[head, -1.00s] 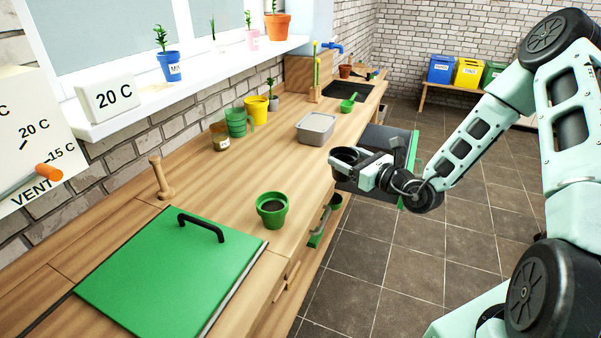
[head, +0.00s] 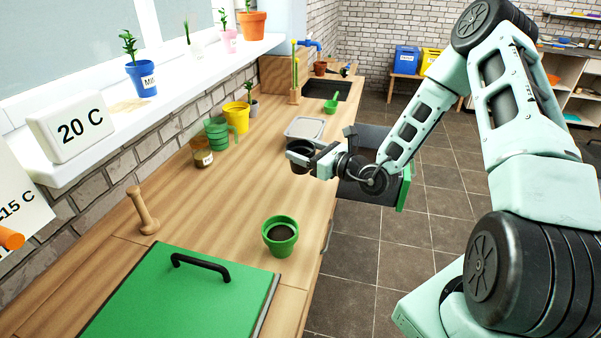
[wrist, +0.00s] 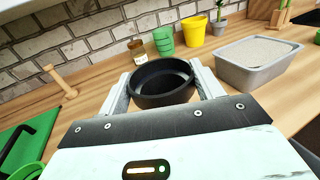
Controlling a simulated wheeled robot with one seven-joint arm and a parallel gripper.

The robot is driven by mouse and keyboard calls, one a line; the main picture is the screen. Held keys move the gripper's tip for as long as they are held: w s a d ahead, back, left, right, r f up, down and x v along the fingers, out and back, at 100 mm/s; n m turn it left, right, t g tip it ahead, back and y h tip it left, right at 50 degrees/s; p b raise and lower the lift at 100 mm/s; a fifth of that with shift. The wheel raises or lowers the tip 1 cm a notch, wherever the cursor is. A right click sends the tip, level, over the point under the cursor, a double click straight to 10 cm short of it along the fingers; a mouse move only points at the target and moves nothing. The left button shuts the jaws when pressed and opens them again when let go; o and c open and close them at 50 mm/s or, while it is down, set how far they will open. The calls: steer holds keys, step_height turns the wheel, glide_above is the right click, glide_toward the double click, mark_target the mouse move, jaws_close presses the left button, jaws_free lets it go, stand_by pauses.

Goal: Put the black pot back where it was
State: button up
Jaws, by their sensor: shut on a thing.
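The black pot (head: 299,153) is held between the two fingers of my gripper (head: 304,165). It is upright, round and open-topped, and looks empty in the wrist view (wrist: 162,85). The pale fingers of my gripper (wrist: 161,88) lie along both sides of it there. In the head view the pot is over the right edge of the wooden counter (head: 215,190), in front of the grey tray. I cannot tell its exact height above the wood.
A grey tray (head: 304,128) stands close behind the pot. A green pot with soil (head: 280,235) stands near the counter's front edge. A green-fronted drawer (head: 404,187) is open. The middle counter is clear.

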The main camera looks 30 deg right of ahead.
mark_target(308, 171)
steer(key=shift+f+p, duration=0.3)
steer(key=shift+f, duration=2.8)
steer(key=shift+f, duration=0.2)
steer(key=o, duration=1)
steer(key=shift+r, duration=0.2)
